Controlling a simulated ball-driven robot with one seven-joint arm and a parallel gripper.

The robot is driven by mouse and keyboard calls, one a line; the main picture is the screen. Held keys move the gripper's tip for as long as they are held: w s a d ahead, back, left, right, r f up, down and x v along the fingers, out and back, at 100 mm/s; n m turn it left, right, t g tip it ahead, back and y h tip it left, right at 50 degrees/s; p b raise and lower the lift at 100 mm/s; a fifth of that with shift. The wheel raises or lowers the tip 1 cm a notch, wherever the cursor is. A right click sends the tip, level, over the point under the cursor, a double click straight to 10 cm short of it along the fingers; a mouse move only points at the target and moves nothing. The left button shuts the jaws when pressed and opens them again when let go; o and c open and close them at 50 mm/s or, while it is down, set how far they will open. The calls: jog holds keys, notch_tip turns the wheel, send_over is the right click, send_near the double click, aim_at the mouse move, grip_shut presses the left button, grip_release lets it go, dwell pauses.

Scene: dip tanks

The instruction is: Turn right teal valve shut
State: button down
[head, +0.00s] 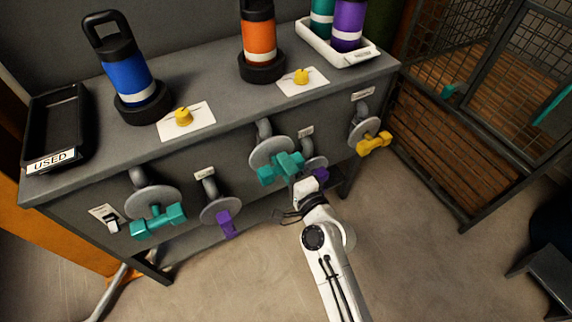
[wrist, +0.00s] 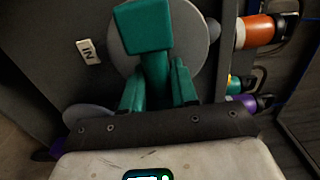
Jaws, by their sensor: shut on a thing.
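The right teal valve (head: 278,168) sits on the front of the grey bench, in front of a round grey disc. Its bar handle lies roughly crosswise, slanting up to the right in the head view. My gripper (head: 294,179) reaches it from below and is shut on the handle. In the wrist view, a square teal handle end (wrist: 143,28) stands above my gripper (wrist: 157,85), in front of the disc. The fingertips are hard to make out against the teal.
Close by on the right is a purple valve (head: 321,174), partly hidden; farther right is a yellow valve (head: 374,143). Left are another purple valve (head: 226,224) and another teal valve (head: 158,221). Bottles, a black USED tray (head: 55,130) and a white tray (head: 368,55) stand on top.

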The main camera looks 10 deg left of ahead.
jog(key=shift+w+d+r, duration=0.25)
jog(key=shift+w+d, duration=0.15)
jog(key=shift+d, duration=0.15)
jog(key=c, duration=1)
grip_release()
jog(key=shift+d+f+h, duration=0.1)
jog(key=shift+f+h, duration=0.05)
jog(key=shift+h, duration=0.15)
jog(key=shift+o, duration=0.2)
jog(key=shift+s, duration=0.1)
jog(key=shift+s+f, duration=0.1)
jog(key=shift+s, duration=0.3)
jog(key=b+v, duration=0.1)
jog(key=v, duration=0.9)
jog(key=shift+w+d, duration=0.1)
jog(key=shift+d, duration=0.05)
